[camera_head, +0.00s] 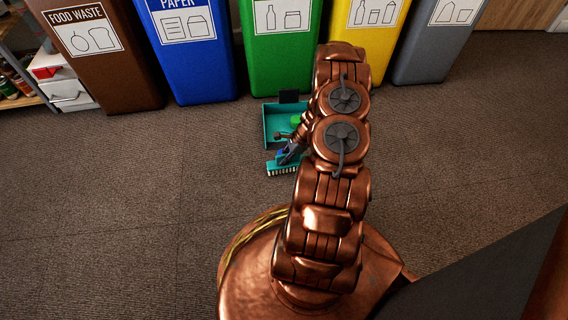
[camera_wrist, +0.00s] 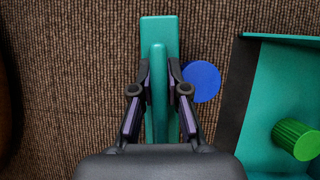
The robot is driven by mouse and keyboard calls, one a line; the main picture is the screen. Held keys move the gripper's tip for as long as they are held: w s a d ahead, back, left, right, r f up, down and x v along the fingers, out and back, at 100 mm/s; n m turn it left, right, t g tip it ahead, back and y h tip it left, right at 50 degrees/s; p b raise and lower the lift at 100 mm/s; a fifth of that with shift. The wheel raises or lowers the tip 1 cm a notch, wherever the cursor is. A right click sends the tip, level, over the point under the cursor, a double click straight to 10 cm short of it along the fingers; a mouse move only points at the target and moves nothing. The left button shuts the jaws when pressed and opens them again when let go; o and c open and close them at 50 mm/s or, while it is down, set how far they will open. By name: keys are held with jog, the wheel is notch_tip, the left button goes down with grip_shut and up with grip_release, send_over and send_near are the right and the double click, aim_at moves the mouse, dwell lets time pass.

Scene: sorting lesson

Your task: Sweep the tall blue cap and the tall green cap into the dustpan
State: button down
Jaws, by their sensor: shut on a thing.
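My gripper (camera_wrist: 160,77) is shut on the handle of a teal brush (camera_wrist: 160,27). In the head view, the brush (camera_head: 283,169) is low at the floor with pale bristles. The blue cap (camera_wrist: 202,82) is on the carpet just right of the brush in the wrist view, between it and the dustpan; I cannot tell whether it touches the brush. The teal dustpan (camera_wrist: 262,95) has a dark front lip facing the cap. The ridged green cap (camera_wrist: 296,140) is inside the dustpan. In the head view my arm partly hides the dustpan (camera_head: 272,122).
Behind the dustpan stands a row of bins: brown (camera_head: 105,70), blue (camera_head: 190,55), green (camera_head: 282,55), yellow (camera_head: 372,35) and grey (camera_head: 435,45). A shelf with jars (camera_head: 12,85) is at the far left. The carpet (camera_head: 130,190) on both sides is clear.

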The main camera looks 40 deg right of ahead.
jog(key=shift+w+d, duration=0.3)
jog(key=shift+d+f+b, duration=0.15)
jog(key=shift+b, duration=0.2)
jog(key=shift+s+n+b, duration=0.2)
jog(key=shift+n+b, duration=0.35)
jog(key=shift+n, duration=0.05)
jog(key=shift+w+d+r, duration=0.15)
jog(key=shift+w+r, duration=0.05)
jog(key=shift+w+d+r, duration=0.1)
jog(key=shift+w+d, duration=1.05)
jog(key=shift+w, duration=0.2)
jog(key=shift+w+d+r, duration=0.1)
jog(key=shift+w+d, duration=1)
jog(key=shift+w, duration=0.2)
jog(key=shift+w+d+b, duration=0.25)
jog(key=shift+w+d, duration=1)
jog(key=shift+w, duration=0.25)
jog(key=shift+w+d+b, duration=0.2)
jog(key=shift+w+d, duration=1)
jog(key=shift+w, duration=0.25)
jog(key=shift+d+r, duration=0.1)
jog(key=shift+r, duration=0.05)
notch_tip(320, 180, up, 6)
jog(key=s+a+p, duration=0.1)
jog(key=p, duration=0.3)
jog(key=shift+r, duration=0.15)
